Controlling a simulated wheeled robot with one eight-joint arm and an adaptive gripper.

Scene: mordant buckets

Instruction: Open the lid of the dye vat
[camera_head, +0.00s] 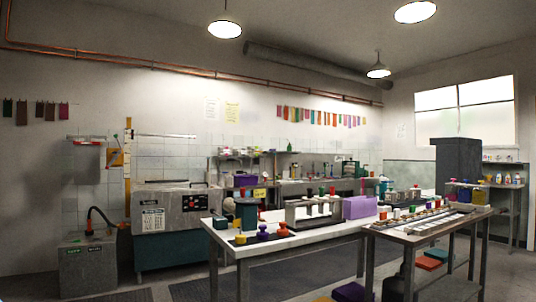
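A large grey metal vat (168,222) stands on the floor against the back wall, left of the middle. It is most likely the dye vat, with a dark lower front and a label and small red controls on its face. Its flat top (165,190) looks like a lid and appears closed, but it is too small to be sure. No handle can be made out. My gripper is not in the view.
A white-topped table (275,242) with jars and a purple box (360,207) stands in front. A narrower bench (420,232) is at right. A grey box unit (88,265) stands left of the vat. Floor mats (115,296) lie in front; the left foreground floor looks open.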

